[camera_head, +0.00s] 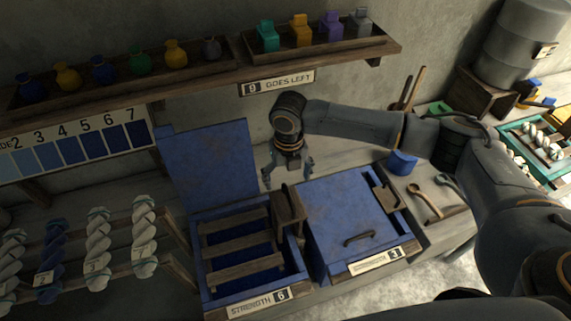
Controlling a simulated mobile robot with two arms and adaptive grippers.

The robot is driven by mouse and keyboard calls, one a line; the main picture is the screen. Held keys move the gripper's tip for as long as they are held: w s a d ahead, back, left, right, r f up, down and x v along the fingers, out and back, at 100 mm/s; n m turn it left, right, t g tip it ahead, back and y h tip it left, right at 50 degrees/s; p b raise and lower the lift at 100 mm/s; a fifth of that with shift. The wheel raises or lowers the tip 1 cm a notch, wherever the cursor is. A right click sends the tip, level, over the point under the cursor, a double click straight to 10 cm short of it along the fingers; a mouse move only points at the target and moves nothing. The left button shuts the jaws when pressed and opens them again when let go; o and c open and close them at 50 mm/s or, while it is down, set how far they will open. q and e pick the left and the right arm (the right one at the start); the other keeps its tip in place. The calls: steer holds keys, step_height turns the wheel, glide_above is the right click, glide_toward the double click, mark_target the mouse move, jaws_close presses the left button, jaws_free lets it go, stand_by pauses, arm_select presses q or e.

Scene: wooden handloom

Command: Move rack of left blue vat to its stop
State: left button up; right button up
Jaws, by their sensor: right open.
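The left blue vat (203,292) stands in the middle with its lid (207,168) raised against the back. Its label reads "STRENGTH 6". A wooden rack (237,246) with several slats lies across the inside of the vat. A brown wooden upright (289,207) stands at the vat's right side. My right gripper (286,181) comes in from the right and points down, open and empty, above the back right of the left vat. It looks apart from the rack. My left gripper is not in view.
The right blue vat (350,213) is closed, with a handle on its lid. Skeins (97,240) hang on rails at left. A shelf (215,68) of bottles runs along the wall. Wooden spoons (427,203) lie on the counter at right. Free air lies above the open vat.

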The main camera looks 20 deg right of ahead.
mark_target(289, 195)
steer(key=shift+w+d+r, duration=0.1)
steer(key=shift+d, duration=0.15)
steer(key=shift+f, duration=0.2)
step_height(289, 195, down, 6)
steer(key=shift+r, duration=0.2)
step_height(289, 195, down, 3)
steer(key=shift+r+b, duration=0.1)
steer(key=shift+b, duration=0.85)
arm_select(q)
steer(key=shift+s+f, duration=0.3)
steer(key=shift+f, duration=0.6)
arm_select(e)
steer(key=shift+r, duration=0.1)
steer(key=shift+f, duration=0.35)
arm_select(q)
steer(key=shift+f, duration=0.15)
